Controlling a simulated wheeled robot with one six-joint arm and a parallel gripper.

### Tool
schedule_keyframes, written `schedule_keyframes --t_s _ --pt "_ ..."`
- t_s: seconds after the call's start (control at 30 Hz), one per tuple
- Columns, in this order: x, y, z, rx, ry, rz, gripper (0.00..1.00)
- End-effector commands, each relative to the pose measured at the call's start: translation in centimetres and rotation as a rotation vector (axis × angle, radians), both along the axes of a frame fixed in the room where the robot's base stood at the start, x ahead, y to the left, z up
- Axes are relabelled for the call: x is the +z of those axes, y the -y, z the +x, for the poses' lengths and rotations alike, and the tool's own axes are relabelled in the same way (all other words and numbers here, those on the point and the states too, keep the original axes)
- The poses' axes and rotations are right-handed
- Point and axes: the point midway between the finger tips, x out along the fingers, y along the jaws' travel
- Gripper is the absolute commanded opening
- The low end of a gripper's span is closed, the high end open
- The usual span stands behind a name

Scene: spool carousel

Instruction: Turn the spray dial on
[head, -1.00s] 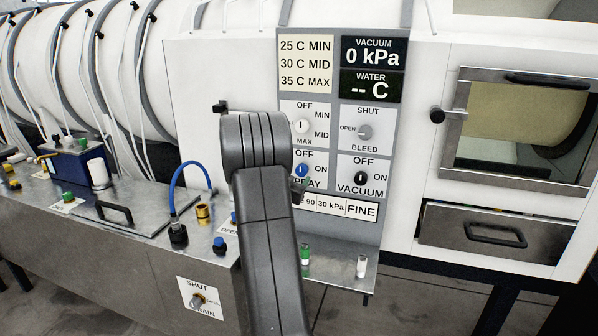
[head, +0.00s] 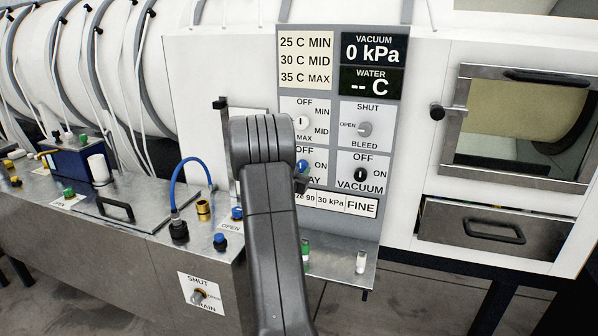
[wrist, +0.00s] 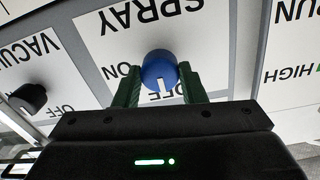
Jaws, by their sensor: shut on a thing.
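The spray dial (wrist: 160,70) is a round blue knob on the control panel. In the wrist view it sits between the two green fingers of my gripper (wrist: 158,82), which is shut on it. Its white mark points toward the OFF label (wrist: 172,122), and the ON label (wrist: 112,72) is to the side. The wrist picture shows the panel upside down. In the head view the blue dial (head: 301,167) shows beside my arm, with the gripper tip (head: 302,182) at its lower edge. My arm hides part of the SPRAY label there.
The black vacuum dial (head: 360,175) is just right of the spray dial. A white temperature dial (head: 302,123) is above, with a grey bleed dial (head: 364,129) beside it. A drawer (head: 495,232) and a windowed door (head: 525,125) are at right. A metal bench (head: 150,215) is at left.

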Motion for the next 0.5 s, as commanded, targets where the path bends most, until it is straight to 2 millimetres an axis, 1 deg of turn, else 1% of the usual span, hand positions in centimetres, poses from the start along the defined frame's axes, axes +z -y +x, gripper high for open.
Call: schedule_keyframes --t_s 0.27,0.5 --pt "-0.28 0.02 -0.01 -0.001 0.022 0.069 0.14" --pt "-0.42 0.01 0.01 -0.001 0.077 0.231 0.14"
